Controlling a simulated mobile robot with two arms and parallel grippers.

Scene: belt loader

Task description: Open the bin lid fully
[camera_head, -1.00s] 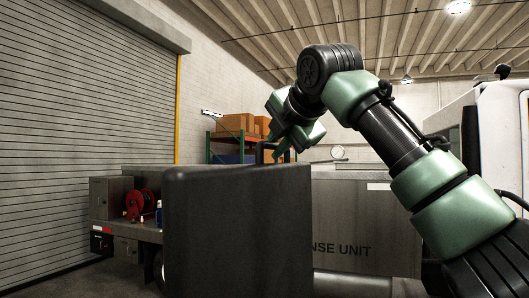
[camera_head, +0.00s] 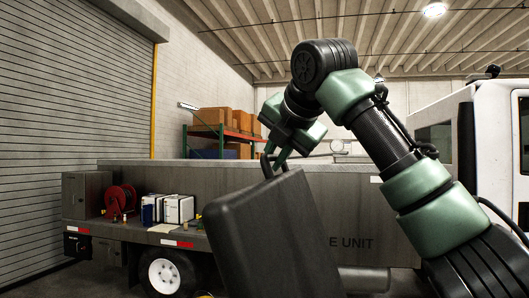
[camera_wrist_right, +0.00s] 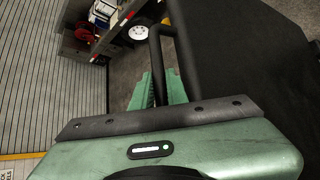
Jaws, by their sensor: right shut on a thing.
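A dark grey panel with rounded edges, which looks like the bin lid (camera_head: 275,240), stands tilted in the front middle of the head view. A dark bar handle (camera_head: 265,168) rises from its top edge. My right gripper (camera_head: 280,157) comes down from above and is shut on this handle. In the right wrist view the handle (camera_wrist_right: 155,50) passes between the green fingers (camera_wrist_right: 158,90), and the dark lid surface (camera_wrist_right: 235,60) lies to the right. The bin body is not clearly seen. My left gripper is not in view.
Behind the lid stands a grey truck bed (camera_head: 345,205) with a red hose reel (camera_head: 121,198) and white boxes (camera_head: 178,208) on its side shelf. A white truck cab (camera_head: 495,135) is at the right. A roller door (camera_head: 70,100) is at the left.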

